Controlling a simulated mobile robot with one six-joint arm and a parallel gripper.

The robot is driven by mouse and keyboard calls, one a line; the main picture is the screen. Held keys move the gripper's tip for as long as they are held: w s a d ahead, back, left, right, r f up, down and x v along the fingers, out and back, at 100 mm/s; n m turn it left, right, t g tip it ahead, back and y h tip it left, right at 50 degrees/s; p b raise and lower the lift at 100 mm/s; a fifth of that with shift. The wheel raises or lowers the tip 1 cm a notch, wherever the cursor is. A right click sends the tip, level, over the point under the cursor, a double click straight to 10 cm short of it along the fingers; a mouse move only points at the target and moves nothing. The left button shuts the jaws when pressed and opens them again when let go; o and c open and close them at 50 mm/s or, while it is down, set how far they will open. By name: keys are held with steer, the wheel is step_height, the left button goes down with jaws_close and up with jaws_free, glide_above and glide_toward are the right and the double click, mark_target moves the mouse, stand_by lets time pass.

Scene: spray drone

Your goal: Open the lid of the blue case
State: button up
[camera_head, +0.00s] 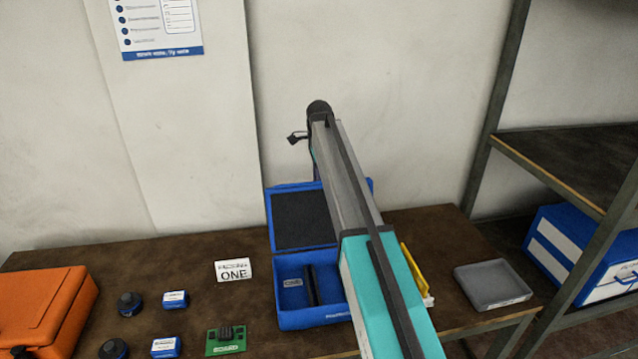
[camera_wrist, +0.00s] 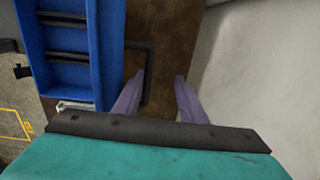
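The blue case (camera_head: 304,317) stands on the table, with a pale label and a dark upright divider inside. Its lid (camera_head: 270,218), blue-rimmed with a dark inner face, is raised at the back, so the case stands open. My arm covers its right side. In the wrist view, my gripper (camera_wrist: 160,75) has two purple fingers spread apart with nothing held between them. A thin dark bent bar shows beside the left finger; contact is unclear. A blue compartmented body (camera_wrist: 68,62) with dark crossbars lies left of the fingers.
An orange case (camera_head: 45,305) is at the left. Small blue-white boxes, dark round parts and a green board (camera_head: 226,341) lie left of the blue case. A grey tray (camera_head: 492,284) is at right. The wall is close behind.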

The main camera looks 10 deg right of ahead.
steer(key=shift+w+r, duration=0.25)
steer(key=shift+r, duration=0.1)
step_height(320, 180, up, 13)
steer(key=s+b, duration=0.1)
steer(key=b, duration=0.1)
steer(key=shift+s+b, duration=0.15)
steer(key=shift+b, duration=0.2)
stand_by(0.4)
stand_by(0.5)
